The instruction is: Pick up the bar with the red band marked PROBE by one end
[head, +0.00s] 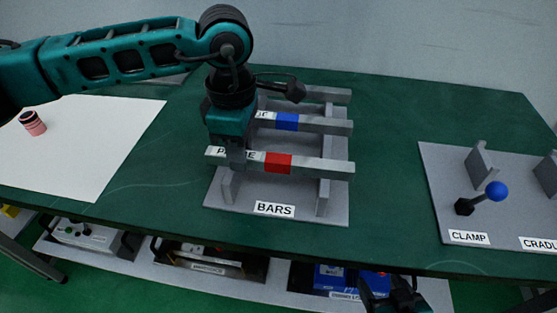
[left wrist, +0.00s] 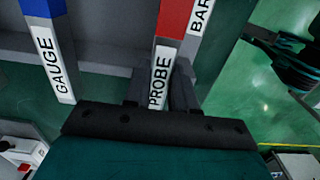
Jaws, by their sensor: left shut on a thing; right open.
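The PROBE bar (head: 310,167) is grey with a red band at its middle and a white label on its left part. It lies across the front of the BARS rack (head: 336,212); I cannot tell whether it touches the supports. My left gripper (head: 237,160) points down and is shut on the bar's left, labelled end, hiding part of the label. In the left wrist view the PROBE bar (left wrist: 165,55) runs between the fingers (left wrist: 158,92). My right gripper (head: 392,292) is low at the front edge of the table, open and away from the bars.
The blue-banded GAUGE bar (head: 330,126) lies just behind, with another grey bar (head: 330,95) further back. A clamp with a blue knob (head: 497,191) stands right, beside a cradle. A white sheet (head: 85,150) with a pink cylinder (head: 33,123) lies left.

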